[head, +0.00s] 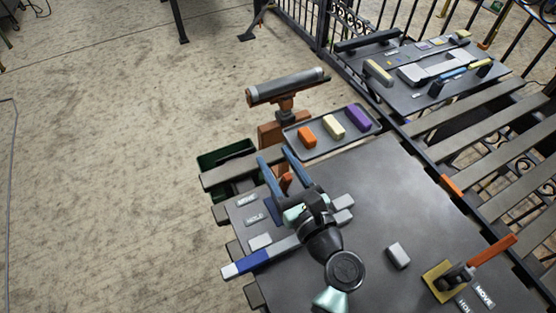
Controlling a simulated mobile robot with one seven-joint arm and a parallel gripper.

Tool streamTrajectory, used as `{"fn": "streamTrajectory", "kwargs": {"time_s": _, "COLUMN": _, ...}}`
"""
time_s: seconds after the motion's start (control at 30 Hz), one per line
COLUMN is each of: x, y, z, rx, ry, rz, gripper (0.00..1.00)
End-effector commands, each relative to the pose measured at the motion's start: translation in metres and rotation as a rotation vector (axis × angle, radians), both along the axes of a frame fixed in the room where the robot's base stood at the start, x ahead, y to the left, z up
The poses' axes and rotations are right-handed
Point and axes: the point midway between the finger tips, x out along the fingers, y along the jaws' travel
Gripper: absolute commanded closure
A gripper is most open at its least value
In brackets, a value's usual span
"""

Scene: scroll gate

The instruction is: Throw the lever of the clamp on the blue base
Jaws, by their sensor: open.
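My gripper (276,158) is open over the left part of the dark table, its two long blue fingers pointing up and left in the head view. A small orange-brown piece (285,183) shows between the fingers; it may be the clamp's lever, but I cannot tell. Plates marked MOVE (247,200) and HOLD (254,218) lie just left of the gripper. I cannot tell whether the fingers touch anything.
Another clamp with an orange-red lever (492,250) stands on a yellow base (437,281) at right. A grey bar with a blue section (251,263) crosses the left edge. A tray (352,142) of coloured blocks and a roller stand (287,87) lie beyond. The table's middle is mostly clear.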

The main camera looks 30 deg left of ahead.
Motion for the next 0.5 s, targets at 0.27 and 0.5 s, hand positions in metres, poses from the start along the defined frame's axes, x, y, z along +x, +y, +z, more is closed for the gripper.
{"fn": "streamTrajectory", "kwargs": {"time_s": 0.27, "x": -0.0002, "y": -0.0003, "z": -0.0001, "rx": 0.000, "ry": 0.000, "rz": 0.000, "gripper": 0.76}}
{"fn": "streamTrajectory", "kwargs": {"time_s": 0.5, "x": -0.0003, "y": -0.0004, "z": -0.0001, "rx": 0.000, "ry": 0.000, "rz": 0.000, "gripper": 1.00}}
